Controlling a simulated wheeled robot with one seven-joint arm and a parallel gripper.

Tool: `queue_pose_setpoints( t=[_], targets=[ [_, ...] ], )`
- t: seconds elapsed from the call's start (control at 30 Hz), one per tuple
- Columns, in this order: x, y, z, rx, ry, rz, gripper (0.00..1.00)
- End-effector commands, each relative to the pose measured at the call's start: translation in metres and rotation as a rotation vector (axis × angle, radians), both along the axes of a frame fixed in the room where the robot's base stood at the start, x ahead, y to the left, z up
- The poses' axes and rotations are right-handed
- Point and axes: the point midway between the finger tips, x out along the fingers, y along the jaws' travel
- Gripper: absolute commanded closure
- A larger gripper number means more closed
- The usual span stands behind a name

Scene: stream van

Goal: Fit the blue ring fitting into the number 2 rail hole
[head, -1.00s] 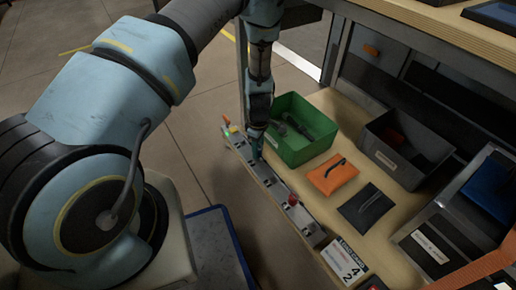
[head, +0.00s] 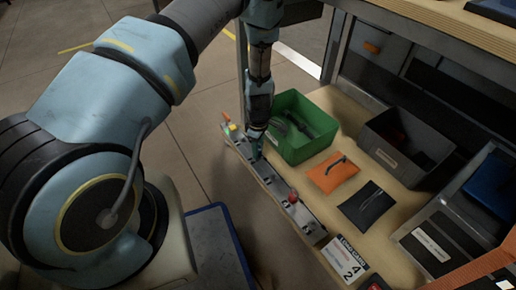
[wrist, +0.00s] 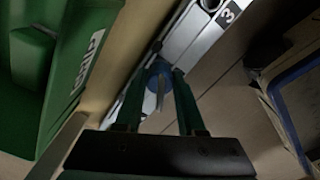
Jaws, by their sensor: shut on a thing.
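The blue ring fitting (wrist: 159,74) shows in the wrist view between the fingertips of my gripper (wrist: 163,76). The gripper is shut on it, and the fingers hide part of it. The pale metal rail (head: 272,184) runs diagonally along the front edge of the wooden bench in the head view. My gripper (head: 256,152) points down over the rail's far half. In the wrist view the rail (wrist: 193,34) lies right behind the fitting, with a number 3 label near the top. The number 2 hole is not clear, and I cannot tell whether the fitting touches the rail.
A green bin (head: 305,155) stands close beside my gripper. A red knob (head: 293,197) sits on the rail's near half. An orange pouch (head: 333,172), a dark pouch (head: 366,208) and a grey bin (head: 407,173) lie to the right.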

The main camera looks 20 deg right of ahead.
Motion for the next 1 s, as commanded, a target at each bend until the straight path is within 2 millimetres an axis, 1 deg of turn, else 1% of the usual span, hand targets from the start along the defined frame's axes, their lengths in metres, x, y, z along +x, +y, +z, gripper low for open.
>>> queue_pose_setpoints(
  t=[0.67,0.7,1.0],
  targets=[
    [0.0,0.0,-0.015,0.0,0.0,0.0,1.0],
    [0.0,0.0,-0.014,-0.001,-0.001,0.0,0.59],
    [0.0,0.0,-0.014,0.0,0.0,0.0,0.27]
  ],
)
